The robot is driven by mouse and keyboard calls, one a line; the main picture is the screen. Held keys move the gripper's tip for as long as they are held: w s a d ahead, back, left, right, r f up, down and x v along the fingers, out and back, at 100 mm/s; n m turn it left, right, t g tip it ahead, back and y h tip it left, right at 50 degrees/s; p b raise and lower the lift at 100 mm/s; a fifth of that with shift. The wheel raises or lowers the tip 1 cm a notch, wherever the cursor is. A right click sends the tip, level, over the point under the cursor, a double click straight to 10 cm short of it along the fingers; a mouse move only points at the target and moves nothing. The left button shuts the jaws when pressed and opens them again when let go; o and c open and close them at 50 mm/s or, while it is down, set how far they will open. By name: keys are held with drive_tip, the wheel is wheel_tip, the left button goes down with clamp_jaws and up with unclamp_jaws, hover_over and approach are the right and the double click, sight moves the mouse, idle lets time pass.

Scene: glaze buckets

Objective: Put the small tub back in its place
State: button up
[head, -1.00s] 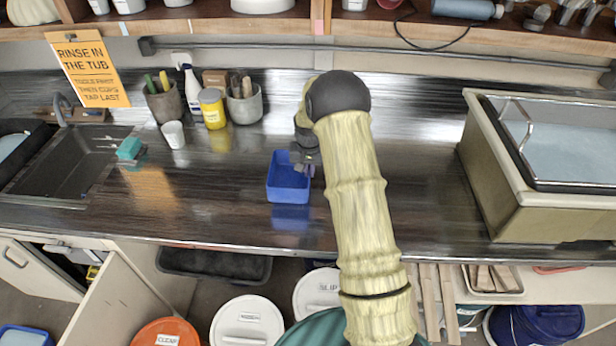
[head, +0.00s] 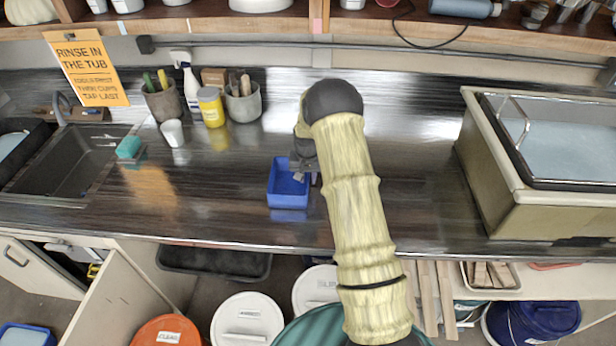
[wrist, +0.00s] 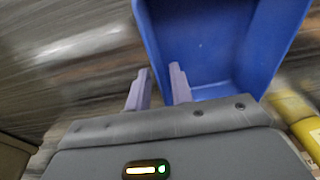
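The small blue tub (head: 288,200) is upright over the middle of the dark counter, at or just above its surface; I cannot tell whether it touches. My gripper (head: 304,178) is at the tub's right side in the head view, partly hidden by my arm. In the wrist view, the fingers (wrist: 160,88) straddle one wall of the tub (wrist: 215,50), one finger inside and one outside, close together on it. The tub looks empty. The blur in the wrist view hides fine detail.
Left of the tub are a sink (head: 70,160), a teal sponge (head: 129,147), a white cup (head: 173,133), a yellow jar (head: 212,107) and tool pots (head: 243,103). A large basin (head: 545,190) stands at the right. The counter (head: 420,190) between is clear.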

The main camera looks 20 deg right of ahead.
drive_tip(key=shift+r, duration=0.1)
wheel_tip(320, 180, up, 12)
drive_tip(key=s+b, duration=0.1)
drive_tip(key=b, duration=0.2)
drive_tip(key=shift+s+a, duration=0.2)
drive_tip(key=shift+a, duration=0.1)
idle(0.6)
drive_tip(key=s+a+r+n, duration=0.1)
drive_tip(key=s+a, duration=0.1)
drive_tip(key=s, duration=0.7)
drive_tip(key=s+a+r+n+t, duration=0.1)
drive_tip(key=s+a+r+n, duration=0.1)
drive_tip(key=s, duration=0.7)
drive_tip(key=s+a+r+n, duration=0.1)
drive_tip(key=s+a, duration=0.3)
drive_tip(key=s, duration=0.6)
drive_tip(key=shift+r+n+y, duration=0.3)
drive_tip(key=shift+o, duration=0.4)
drive_tip(key=shift+s, duration=0.1)
